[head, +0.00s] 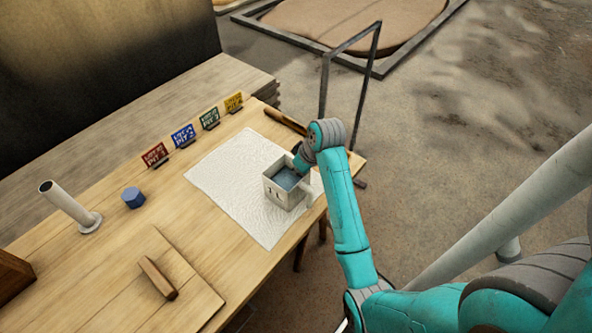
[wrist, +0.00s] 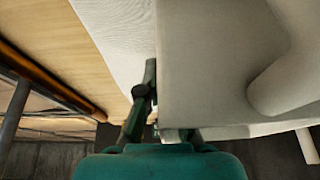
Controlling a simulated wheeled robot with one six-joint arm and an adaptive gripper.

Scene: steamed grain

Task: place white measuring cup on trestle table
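The white measuring cup (head: 283,197) is boxy, with a blue-grey inside and a handle on its right side. In the head view it is upright over the white cloth on the trestle table (head: 115,190), near the right edge; I cannot tell whether it touches the cloth. My gripper (head: 297,163) is at the cup's far right corner, partly hidden by my arm. In the wrist view the cup (wrist: 210,70) fills the right side, its handle close to the camera. One finger of my gripper (wrist: 160,100) lies against its wall; the other is mostly hidden. The gripper appears shut on the wall.
The white cloth (head: 225,170) covers part of the table. Several coloured signs (head: 182,136) stand along the back. A blue block (head: 132,198), a white tube on a base (head: 70,207) and a board with a wooden bar (head: 158,278) are left. A metal frame (head: 325,85) stands beyond.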

